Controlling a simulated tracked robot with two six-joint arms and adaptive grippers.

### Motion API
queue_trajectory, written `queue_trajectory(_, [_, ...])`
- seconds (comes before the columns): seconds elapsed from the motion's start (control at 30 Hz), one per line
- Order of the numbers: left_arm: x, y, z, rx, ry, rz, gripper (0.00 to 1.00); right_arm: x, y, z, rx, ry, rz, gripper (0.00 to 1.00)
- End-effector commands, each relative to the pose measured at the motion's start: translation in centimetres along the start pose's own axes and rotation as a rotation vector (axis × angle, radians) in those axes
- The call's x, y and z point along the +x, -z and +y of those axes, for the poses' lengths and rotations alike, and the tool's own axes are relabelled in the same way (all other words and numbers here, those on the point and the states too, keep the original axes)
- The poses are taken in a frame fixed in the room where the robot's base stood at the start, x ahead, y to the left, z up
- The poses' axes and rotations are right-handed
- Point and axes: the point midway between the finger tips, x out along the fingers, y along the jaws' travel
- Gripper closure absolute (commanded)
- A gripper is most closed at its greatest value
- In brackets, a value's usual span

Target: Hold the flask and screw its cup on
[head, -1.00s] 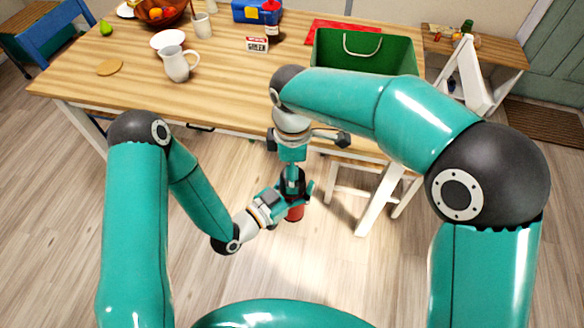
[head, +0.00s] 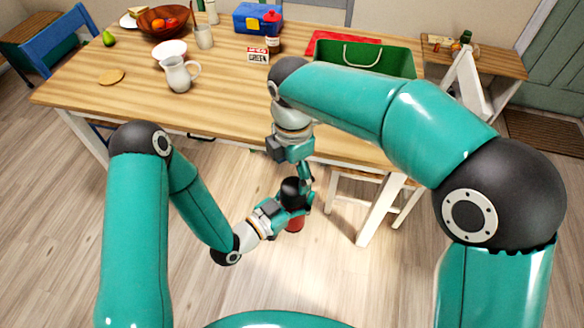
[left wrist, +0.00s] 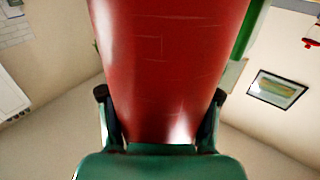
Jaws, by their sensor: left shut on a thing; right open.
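The red flask (head: 295,224) is upright in front of the table, held in the air by my left gripper (head: 286,214). In the left wrist view the red flask body (left wrist: 170,60) fills the space between the two fingers of the left gripper (left wrist: 160,108). The dark cup (head: 291,188) sits at the flask's top; I cannot tell whether it is threaded on. My right gripper (head: 302,172) is open, pointing down just above and beside the cup. Its fingers overlap the cup's upper edge in the picture, so contact is unclear.
The wooden table (head: 130,95) lies behind my arms. It carries a green bin (head: 365,60), a white jug (head: 179,76), a blue box (head: 256,18) and a fruit bowl (head: 165,22). A white stool (head: 375,205) stands right of the flask. Floor left of the flask is clear.

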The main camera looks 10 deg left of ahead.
Motion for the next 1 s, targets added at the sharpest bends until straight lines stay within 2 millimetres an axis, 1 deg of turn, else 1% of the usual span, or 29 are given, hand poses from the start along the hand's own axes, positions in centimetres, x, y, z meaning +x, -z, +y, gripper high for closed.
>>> queue_trajectory(0.17, [0.0,0.1,0.0,0.001,0.000,0.003,1.00,0.9,0.0,0.0,0.001,0.003,-0.001,0.19])
queue_trajectory(0.27, [0.0,0.1,0.0,0.001,0.000,0.003,1.00,2.1,0.0,-0.1,0.001,0.004,-0.001,0.19])
queue_trajectory(0.5, [0.0,0.1,0.0,0.001,0.000,0.003,1.00,5.7,0.0,-0.1,0.001,0.004,0.000,0.19])
queue_trajectory(0.63, [0.0,0.1,0.0,0.001,0.000,0.003,1.00,7.1,-0.1,0.0,0.002,0.003,-0.001,0.19])
queue_trajectory(0.8, [0.0,0.1,0.0,0.001,0.000,0.003,1.00,8.0,0.0,0.0,0.002,0.001,-0.001,0.19])
queue_trajectory(1.0, [0.0,0.1,0.0,0.001,0.000,0.003,1.00,8.0,0.0,0.0,0.002,0.000,-0.001,0.19])
